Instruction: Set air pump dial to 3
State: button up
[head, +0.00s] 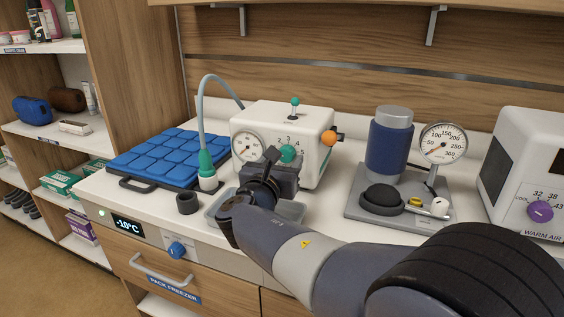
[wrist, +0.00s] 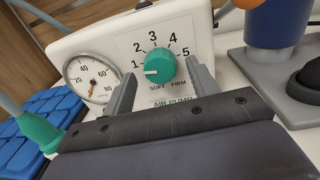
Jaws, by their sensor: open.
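The white air pump (head: 262,122) stands on the counter, and its front panel fills the upper middle of the wrist view. Its green dial (wrist: 160,68) has numbers 1 to 5 around it. The dial's white mark points left, near the 1. The dial also shows in the head view (head: 288,153), partly behind my gripper (head: 275,165). In the wrist view my gripper (wrist: 160,72) is open, with one finger on each side of the dial. Gaps show between the fingers and the dial; I cannot tell how far short of the panel the fingertips are.
A round gauge (wrist: 92,77) is left of the dial. A green-tipped hose (head: 207,165) and a blue pad tray (head: 140,185) stand further left. An orange knob (head: 329,138) juts from the pump's right side. A blue cylinder with a gauge (head: 391,145) and a warm air unit (head: 525,160) are right.

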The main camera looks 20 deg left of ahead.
jog(key=c, duration=1)
jog(key=shift+f+m+b, duration=0.15)
jog(key=shift+m+b, duration=0.15)
jog(key=shift+b, duration=0.3)
jog(key=m+b, duration=0.3)
jog(key=shift+f+b, duration=0.2)
jog(key=shift+b, duration=0.15)
jog(key=m+b, duration=0.4)
jog(key=b, duration=0.1)
jog(key=shift+m, duration=0.3)
jog(key=m+b, duration=0.3)
jog(key=shift+a+m+t+h, duration=0.1)
jog(key=shift+m+t+h, duration=0.2)
jog(key=shift+m, duration=0.1)
jog(key=shift+r+m+b, duration=0.2)
jog(key=shift+m+b, duration=1.6)
jog(key=shift+m, duration=0.4)
